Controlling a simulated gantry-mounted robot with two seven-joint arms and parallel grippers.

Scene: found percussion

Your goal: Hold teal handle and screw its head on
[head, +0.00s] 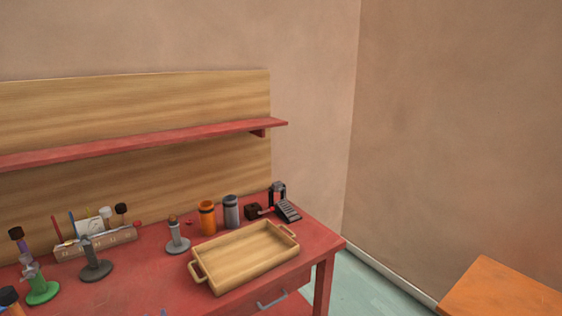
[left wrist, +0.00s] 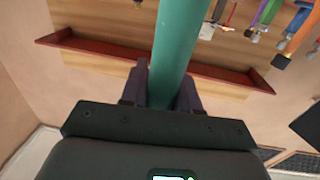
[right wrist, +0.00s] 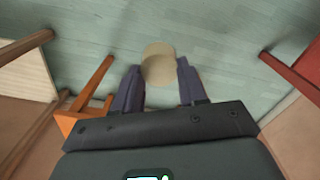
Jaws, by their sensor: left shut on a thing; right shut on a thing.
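In the left wrist view a long teal handle (left wrist: 181,35) runs between the fingers of my left gripper (left wrist: 162,75), which is shut on it. The handle reaches past the top edge of that view, so its far end is hidden. In the right wrist view my right gripper (right wrist: 158,75) is shut on a round beige head (right wrist: 158,60). Only the head's round face shows; its underside is hidden. The handle and head do not appear together in any view, so I cannot tell how far apart they are. Neither gripper shows in the head view.
A red workbench (head: 150,270) carries a wooden tray (head: 245,287), an orange canister (head: 207,217), a grey canister (head: 231,211), several stands and a tool rack (head: 98,243). A red shelf (head: 150,145) hangs above. An orange table (head: 505,290) stands at right, with bare floor between.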

